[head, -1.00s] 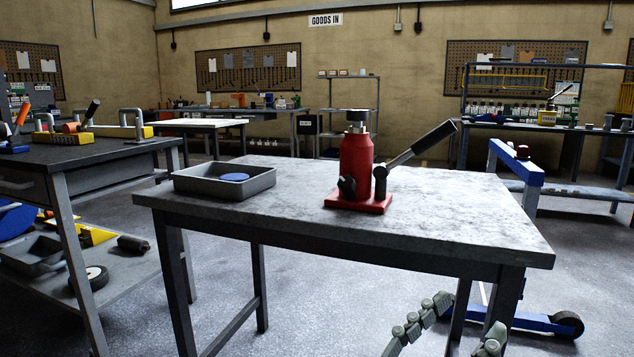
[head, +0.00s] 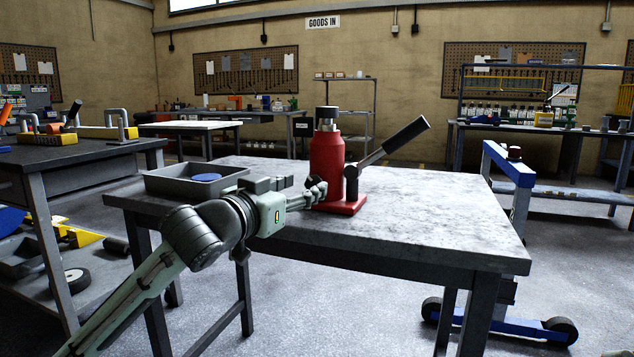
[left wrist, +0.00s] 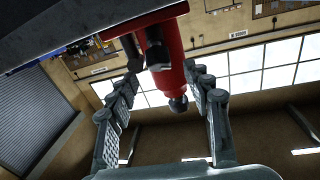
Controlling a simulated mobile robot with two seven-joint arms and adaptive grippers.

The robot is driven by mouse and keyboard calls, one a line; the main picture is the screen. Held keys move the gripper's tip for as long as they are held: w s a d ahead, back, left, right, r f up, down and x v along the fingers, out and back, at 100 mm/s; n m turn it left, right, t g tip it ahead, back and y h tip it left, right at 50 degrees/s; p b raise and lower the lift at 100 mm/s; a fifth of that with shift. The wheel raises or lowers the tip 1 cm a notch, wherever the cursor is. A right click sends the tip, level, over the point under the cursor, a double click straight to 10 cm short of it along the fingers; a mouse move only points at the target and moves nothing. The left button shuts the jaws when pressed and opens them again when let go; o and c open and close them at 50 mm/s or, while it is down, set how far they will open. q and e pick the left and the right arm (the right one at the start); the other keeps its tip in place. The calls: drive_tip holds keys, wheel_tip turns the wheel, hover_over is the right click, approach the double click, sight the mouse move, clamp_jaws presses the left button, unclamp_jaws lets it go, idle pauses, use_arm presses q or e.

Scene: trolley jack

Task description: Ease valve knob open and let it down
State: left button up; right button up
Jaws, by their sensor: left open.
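The red bottle jack (head: 326,153) stands upright on its red base on the grey table (head: 440,215). Its black lever handle (head: 405,138) slants up to the right. The small dark valve knob (head: 317,184) is low on the jack's left side. My left gripper (head: 308,194) is at the knob, and its fingers partly hide it. The left gripper is open. My right gripper is out of view.
A blue wheeled frame (head: 510,165) stands at the right. The table right of the jack is clear.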

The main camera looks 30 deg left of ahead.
sight(312, 182)
use_arm(q)
drive_tip(key=w, duration=0.5)
drive_tip(key=shift+a, duration=0.2)
clamp_jaws()
drive_tip(key=shift+n+y+p, duration=0.5)
drive_tip(key=shift+n+p, duration=0.05)
drive_tip(key=shift+n, duration=0.15)
drive_tip(key=shift+n+y, duration=0.4)
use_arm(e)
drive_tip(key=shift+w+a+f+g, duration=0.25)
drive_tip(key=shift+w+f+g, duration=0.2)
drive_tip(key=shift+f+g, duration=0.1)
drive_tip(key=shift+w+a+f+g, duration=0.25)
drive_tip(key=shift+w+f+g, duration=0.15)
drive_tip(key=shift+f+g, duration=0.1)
